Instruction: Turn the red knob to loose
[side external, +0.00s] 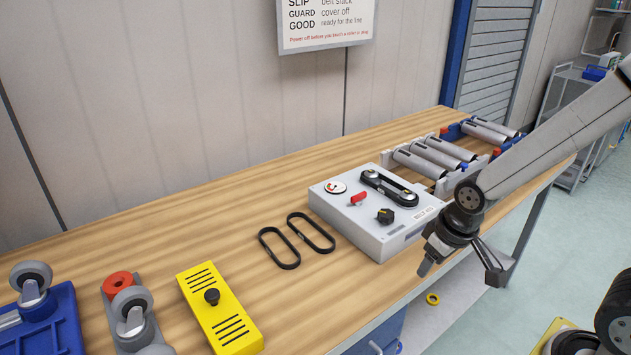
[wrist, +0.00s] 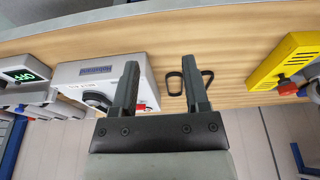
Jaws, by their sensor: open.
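The red knob (side external: 358,198) is a small lever-like handle on top of the white box (side external: 340,219), between a round dial (side external: 335,187) and a black knob (side external: 385,216). A black belt (side external: 389,188) runs over pulleys behind it. My gripper (side external: 460,268) is open and empty, to the right of the box and near the table's front edge, apart from the red knob. In the wrist view my open gripper (wrist: 161,80) partly covers the white box (wrist: 85,72); a small red patch (wrist: 142,106) shows between the fingers, probably the red knob.
Two loose black belts (side external: 296,240) lie left of the box. A yellow slotted cover (side external: 219,308) and casters (side external: 130,306) stand farther left. Roller units (side external: 437,155) stand right of the box. A sign (side external: 326,22) hangs on the wall. Wood between the belts and cover is clear.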

